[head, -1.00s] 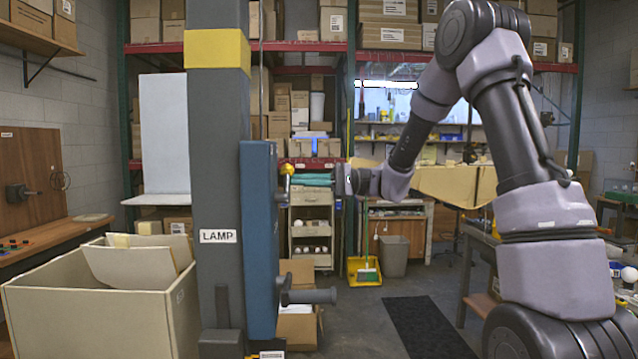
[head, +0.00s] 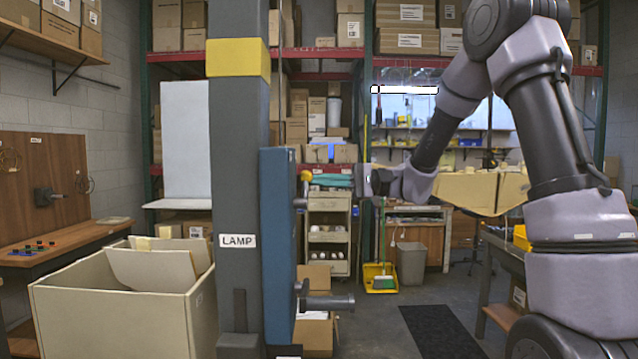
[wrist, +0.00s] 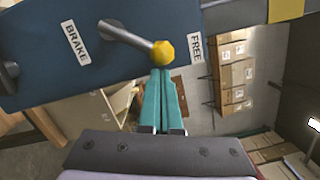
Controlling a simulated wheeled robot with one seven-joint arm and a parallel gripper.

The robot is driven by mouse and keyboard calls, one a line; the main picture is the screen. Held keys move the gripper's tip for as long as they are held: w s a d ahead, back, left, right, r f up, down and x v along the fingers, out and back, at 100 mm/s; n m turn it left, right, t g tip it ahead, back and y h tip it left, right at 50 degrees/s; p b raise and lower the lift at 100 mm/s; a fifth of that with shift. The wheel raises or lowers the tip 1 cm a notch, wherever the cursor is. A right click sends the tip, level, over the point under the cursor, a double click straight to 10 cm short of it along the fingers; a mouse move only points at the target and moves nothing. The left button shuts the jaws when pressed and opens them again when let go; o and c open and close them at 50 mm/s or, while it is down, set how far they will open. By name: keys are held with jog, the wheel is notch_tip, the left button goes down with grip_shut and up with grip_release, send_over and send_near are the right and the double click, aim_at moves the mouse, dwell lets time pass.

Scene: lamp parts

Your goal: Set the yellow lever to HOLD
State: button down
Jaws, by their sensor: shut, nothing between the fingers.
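The yellow lever has a grey shaft and a yellow knob (wrist: 163,54); the knob also shows at the edge of the blue panel in the head view (head: 306,175). In the wrist view the shaft runs from the blue panel (wrist: 60,75) to the knob, which appears beside the FREE label (wrist: 196,48). The BRAKE label (wrist: 76,44) is further left. No HOLD label is readable. My gripper (wrist: 161,74) has its teal fingers together and empty. Their tips are right at the knob's lower side; I cannot tell whether they touch it.
The panel is fixed to a grey post (head: 238,150) marked LAMP. A dark handle (head: 328,302) sticks out low on the panel. A large bin (head: 110,315) holding boards stands left of the post. A workbench (head: 500,265) is at right. Open floor lies between.

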jog(key=shift+s+r+n, duration=0.15)
jog(key=shift+r+n, duration=0.1)
jog(key=shift+n, duration=0.15)
jog(key=s+r+n, duration=0.1)
jog(key=n, duration=0.1)
jog(key=s+r+n, duration=0.1)
jog(key=n, duration=0.1)
jog(key=s+r+n+h, duration=0.1)
jog(key=s+n, duration=0.1)
jog(key=n, duration=0.1)
jog(key=shift+r, duration=0.1)
jog(key=s+n, duration=0.2)
jog(key=n, duration=0.1)
jog(key=shift+s+a+r+n+h, duration=0.15)
jog(key=shift+s+r+n+h, duration=0.05)
jog(key=shift+s+n+h, duration=0.1)
jog(key=shift+s+n+t, duration=0.4)
jog(key=shift+s+n, duration=0.55)
jog(key=shift+n, duration=0.25)
jog(key=shift+s+f, duration=0.2)
jog(key=shift+s, duration=0.15)
jog(key=shift+s, duration=0.15)
